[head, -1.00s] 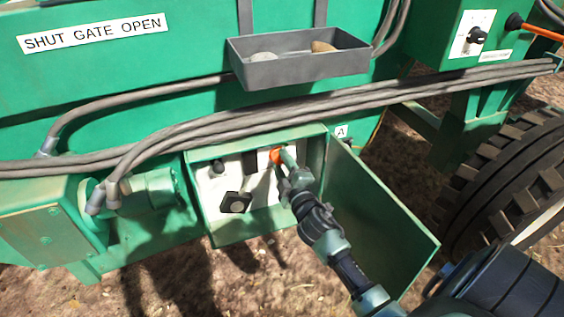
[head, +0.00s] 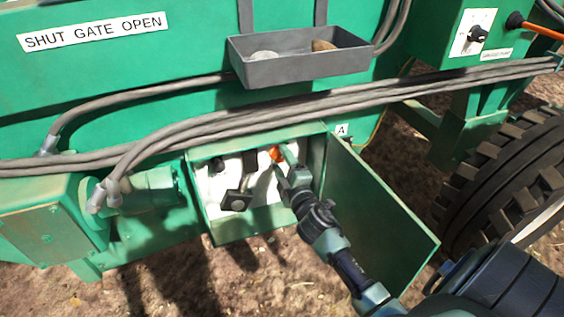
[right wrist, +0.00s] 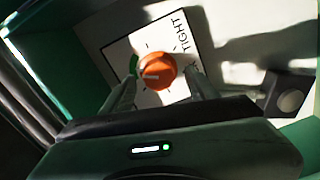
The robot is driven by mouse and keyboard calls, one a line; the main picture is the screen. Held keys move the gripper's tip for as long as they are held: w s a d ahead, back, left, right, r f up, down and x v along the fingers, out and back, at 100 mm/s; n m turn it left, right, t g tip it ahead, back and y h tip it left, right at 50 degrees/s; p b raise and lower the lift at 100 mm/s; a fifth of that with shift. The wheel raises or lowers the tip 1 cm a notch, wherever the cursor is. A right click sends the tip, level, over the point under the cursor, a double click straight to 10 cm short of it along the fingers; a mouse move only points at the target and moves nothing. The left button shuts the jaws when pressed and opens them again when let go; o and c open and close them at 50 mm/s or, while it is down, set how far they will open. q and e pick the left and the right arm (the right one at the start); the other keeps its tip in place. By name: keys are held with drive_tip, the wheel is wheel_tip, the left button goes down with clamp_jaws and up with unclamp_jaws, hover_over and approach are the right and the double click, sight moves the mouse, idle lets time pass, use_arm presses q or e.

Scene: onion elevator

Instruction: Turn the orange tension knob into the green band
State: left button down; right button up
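The orange tension knob (right wrist: 157,71) sits on a white plate marked TIGHT (right wrist: 180,32), with tick marks around it. A pale mark on the knob points left and slightly down. A short green band (right wrist: 134,66) shows at the knob's left, partly hidden by a finger. My right gripper (right wrist: 162,80) is open, one finger on each side of the knob, with a gap visible on the right; contact on the left is unclear. In the head view the knob (head: 277,154) is partly covered by my right gripper (head: 282,166). My left gripper is not in view.
The knob is inside an open green box (head: 228,236), its door (head: 375,205) swung out close beside my right arm. A black square-ended lever (head: 236,201) stands left of the knob. Grey hoses (head: 290,112) run above, below a grey tray (head: 300,67). A tyre (head: 500,185) is at right.

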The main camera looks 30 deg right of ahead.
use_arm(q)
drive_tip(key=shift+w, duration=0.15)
use_arm(e)
drive_tip(key=shift+s, duration=0.1)
drive_tip(key=shift+s+a, duration=0.1)
drive_tip(key=shift+s, duration=0.2)
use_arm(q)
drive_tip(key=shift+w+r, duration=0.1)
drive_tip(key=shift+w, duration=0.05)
use_arm(e)
drive_tip(key=v, duration=0.7)
